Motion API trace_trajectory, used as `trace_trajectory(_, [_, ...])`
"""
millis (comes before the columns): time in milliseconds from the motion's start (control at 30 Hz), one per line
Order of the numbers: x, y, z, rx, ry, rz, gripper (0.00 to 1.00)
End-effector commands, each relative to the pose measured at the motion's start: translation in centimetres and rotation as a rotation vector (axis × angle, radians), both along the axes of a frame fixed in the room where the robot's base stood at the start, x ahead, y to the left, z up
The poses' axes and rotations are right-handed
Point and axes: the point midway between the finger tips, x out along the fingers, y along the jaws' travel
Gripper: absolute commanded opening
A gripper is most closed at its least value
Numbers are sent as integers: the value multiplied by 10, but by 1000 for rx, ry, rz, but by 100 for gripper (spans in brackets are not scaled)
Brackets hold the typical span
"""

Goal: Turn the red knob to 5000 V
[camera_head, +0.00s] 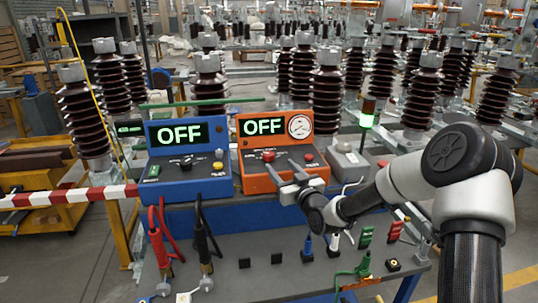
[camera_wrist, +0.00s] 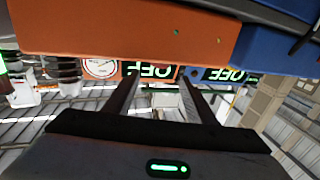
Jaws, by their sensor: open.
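The orange control box (camera_head: 251,184) stands on the bench, with a lit display reading OFF and a round white gauge (camera_head: 300,126). The red knob (camera_head: 268,156) is on its sloped panel, left of a smaller red button (camera_head: 308,157). My gripper (camera_head: 285,166) is open at the front of this panel, its left finger just below the red knob. I cannot tell whether they touch. In the wrist view, which is upside down, the two fingers (camera_wrist: 160,88) are apart, with the orange box (camera_wrist: 120,35) close by. The knob is not clear there.
A blue control box (camera_head: 215,187), also reading OFF, stands directly left with a black knob (camera_head: 186,161). Red and black cables (camera_head: 203,240) hang in front of it. Green and red clips (camera_head: 366,235) lie at the bench's right. Brown insulators (camera_head: 327,95) crowd behind.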

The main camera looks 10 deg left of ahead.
Motion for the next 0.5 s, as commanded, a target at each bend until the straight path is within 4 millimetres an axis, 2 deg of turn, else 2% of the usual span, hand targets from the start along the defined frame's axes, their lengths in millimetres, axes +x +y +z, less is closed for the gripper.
trace_trajectory(100, [24,14,1,3,-1,0,51])
trace_trajectory(300, [60,34,0,2,0,0,51])
trace_trajectory(500, [83,46,0,1,0,0,51])
